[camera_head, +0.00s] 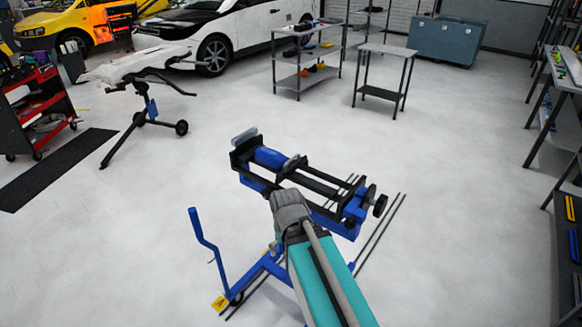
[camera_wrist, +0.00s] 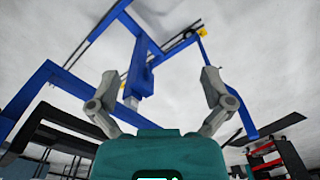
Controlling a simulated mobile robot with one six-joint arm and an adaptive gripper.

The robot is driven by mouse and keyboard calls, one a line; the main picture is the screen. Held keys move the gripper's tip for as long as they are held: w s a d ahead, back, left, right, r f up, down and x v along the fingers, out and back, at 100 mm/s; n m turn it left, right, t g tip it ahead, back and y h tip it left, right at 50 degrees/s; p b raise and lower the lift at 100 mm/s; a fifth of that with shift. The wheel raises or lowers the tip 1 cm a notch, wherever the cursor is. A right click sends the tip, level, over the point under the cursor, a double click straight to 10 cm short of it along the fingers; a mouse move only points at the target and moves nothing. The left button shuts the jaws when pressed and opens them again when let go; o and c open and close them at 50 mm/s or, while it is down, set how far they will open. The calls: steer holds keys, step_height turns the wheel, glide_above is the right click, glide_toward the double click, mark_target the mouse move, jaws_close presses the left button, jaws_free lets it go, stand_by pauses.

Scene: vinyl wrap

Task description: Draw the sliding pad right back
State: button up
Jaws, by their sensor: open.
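A blue and black stand with long rails (camera_head: 325,178) is in the middle of the head view. A grey pad (camera_head: 244,137) sits at its far left end and another grey pad (camera_head: 291,162) rests over the rails beside a blue block (camera_head: 268,157). I cannot tell for sure which is the sliding pad. My arm reaches up to the stand's near side and hides part of it; the fingers do not show there. In the wrist view my gripper (camera_wrist: 159,73) has its fingers wide apart with nothing held, and blue frame members (camera_wrist: 140,75) show beyond them.
The stand's blue handle (camera_head: 203,236) and base legs spread on the floor at the lower left. A red tool cart (camera_head: 38,110), a small work stand (camera_head: 140,115) and grey shelves (camera_head: 305,62) stand farther back. The floor right of the stand is clear.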

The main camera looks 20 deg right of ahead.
steer(key=shift+c, duration=0.3)
steer(key=shift+c, duration=1)
steer(key=shift+w+r, duration=0.2)
steer(key=shift+w, duration=0.1)
steer(key=shift+c, duration=1.1)
steer(key=w+d+r+m+p, duration=0.2)
steer(key=w+r+p, duration=0.2)
steer(key=w, duration=0.2)
steer(key=w+d+r+m+p, duration=0.2)
steer(key=w+r+p, duration=0.2)
steer(key=w, duration=0.2)
steer(key=w+d+r+m+p, duration=0.1)
steer(key=w+d+r+p, duration=0.1)
steer(key=w, duration=0.5)
steer(key=shift+d+r+m+t+y+p, duration=0.25)
steer(key=shift+r+m+t+y+p, duration=0.15)
steer(key=shift+r+p, duration=0.6)
steer(key=shift+c, duration=1)
step_height(320, 180, up, 8)
steer(key=m+t+p, duration=0.1)
steer(key=m+p, duration=0.4)
steer(key=p, duration=0.3)
glide_above(293, 158)
steer(key=s+d, duration=0.2)
steer(key=shift+s+a, duration=0.15)
steer(key=shift+f, duration=0.1)
